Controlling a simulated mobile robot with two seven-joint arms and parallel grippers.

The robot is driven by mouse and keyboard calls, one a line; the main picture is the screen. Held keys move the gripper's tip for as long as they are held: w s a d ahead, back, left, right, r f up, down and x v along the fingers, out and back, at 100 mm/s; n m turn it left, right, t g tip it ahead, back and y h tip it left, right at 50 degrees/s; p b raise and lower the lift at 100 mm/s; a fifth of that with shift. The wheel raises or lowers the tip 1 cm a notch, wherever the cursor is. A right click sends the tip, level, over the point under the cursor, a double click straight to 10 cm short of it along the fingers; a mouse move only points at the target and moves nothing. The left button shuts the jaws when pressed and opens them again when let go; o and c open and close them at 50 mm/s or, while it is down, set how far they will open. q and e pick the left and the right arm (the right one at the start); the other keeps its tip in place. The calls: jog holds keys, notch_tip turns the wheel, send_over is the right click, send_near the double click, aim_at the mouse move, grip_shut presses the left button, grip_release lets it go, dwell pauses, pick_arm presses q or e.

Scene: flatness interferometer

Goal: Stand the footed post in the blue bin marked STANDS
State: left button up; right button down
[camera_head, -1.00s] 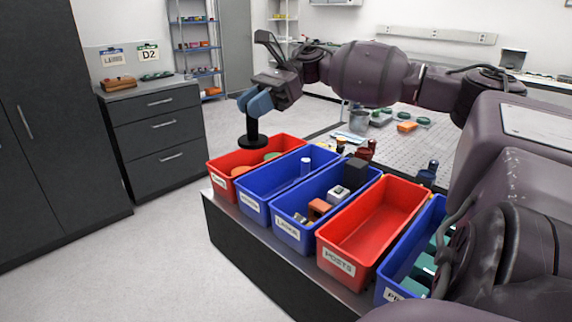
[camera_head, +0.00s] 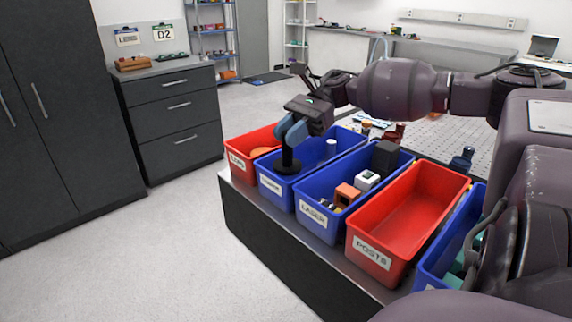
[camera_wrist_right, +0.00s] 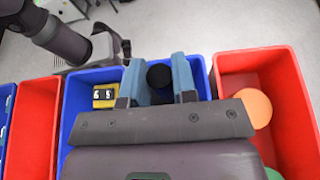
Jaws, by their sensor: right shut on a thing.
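The footed post (camera_head: 290,158) is black, with a slim upright stem and a round flat foot. My right gripper (camera_head: 291,130) is shut on its upper part and holds it upright, foot down. In the head view the foot overlaps the near end of the second bin from the left, a blue bin (camera_head: 270,185) whose label is too small to read surely. I cannot tell how far the foot is from the bin floor. In the right wrist view the post's round black top (camera_wrist_right: 160,75) shows between the blue fingers.

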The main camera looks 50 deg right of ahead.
aim_at(289, 162)
jog(key=shift+f, duration=0.65)
notch_tip(289, 162, down, 5)
jog(key=shift+r+b, duration=0.1)
jog(key=shift+b, duration=0.65)
jog(key=shift+f, duration=0.35)
pick_arm(q)
jog(key=shift+s+a+f, duration=0.15)
jog(key=shift+s+f, duration=0.1)
jog(key=shift+f, duration=0.55)
jog(key=shift+f, duration=0.1)
pick_arm(e)
jog(key=shift+f, duration=0.2)
jog(key=c, duration=0.9)
grip_release()
jog(key=shift+r, duration=0.1)
